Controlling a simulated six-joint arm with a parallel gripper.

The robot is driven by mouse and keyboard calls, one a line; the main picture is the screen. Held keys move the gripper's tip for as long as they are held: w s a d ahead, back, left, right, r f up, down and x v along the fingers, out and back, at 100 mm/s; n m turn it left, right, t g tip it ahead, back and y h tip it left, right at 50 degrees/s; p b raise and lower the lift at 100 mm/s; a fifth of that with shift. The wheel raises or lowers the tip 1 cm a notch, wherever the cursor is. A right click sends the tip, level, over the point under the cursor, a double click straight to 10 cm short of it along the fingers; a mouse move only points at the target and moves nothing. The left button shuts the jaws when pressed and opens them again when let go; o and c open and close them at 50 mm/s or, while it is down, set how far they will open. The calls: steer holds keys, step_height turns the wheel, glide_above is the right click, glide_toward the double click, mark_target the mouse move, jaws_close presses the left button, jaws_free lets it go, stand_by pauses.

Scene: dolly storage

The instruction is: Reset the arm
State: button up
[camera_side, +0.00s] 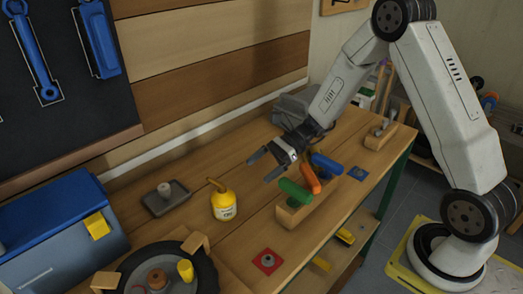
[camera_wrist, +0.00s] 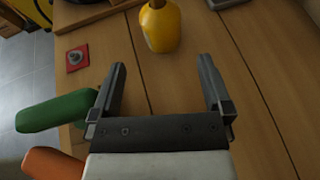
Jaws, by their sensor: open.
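My gripper (camera_side: 268,165) is open and empty above the wooden workbench (camera_side: 225,250), just left of a wooden holder with coloured handles. In the wrist view my gripper (camera_wrist: 165,75) has its two fingers spread wide, with only bare bench between them. My arm reaches in from the right, bent at the elbow. A yellow oil bottle (camera_side: 224,205) stands upright on the bench, apart from the gripper; it also shows beyond the fingers in the wrist view (camera_wrist: 160,28).
The wooden holder (camera_side: 292,218) carries green (camera_side: 296,190), orange (camera_side: 310,177) and blue (camera_side: 326,163) handles. A grey tray (camera_side: 152,204), a red square piece (camera_side: 267,261), a wheel (camera_side: 206,272) and a blue toolbox (camera_side: 60,225) are around the bench. Bare bench lies between bottle and holder.

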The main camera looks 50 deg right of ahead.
mark_target(222, 187)
steer(key=shift+x, duration=5.65)
steer(key=shift+d, duration=0.15)
steer(key=shift+w+a+f, duration=0.1)
steer(key=shift+a+f, duration=0.05)
steer(key=shift+a, duration=0.25)
steer(key=shift+a+f, duration=0.1)
steer(key=shift+f, duration=0.05)
steer(key=shift+r, duration=1.55)
steer(key=shift+s+d+r, duration=0.2)
steer(key=shift+s+r, duration=0.55)
steer(key=shift+r, duration=0.2)
steer(key=shift+s+d+r, duration=0.25)
steer(key=shift+s+r, duration=0.45)
steer(key=shift+r, duration=0.3)
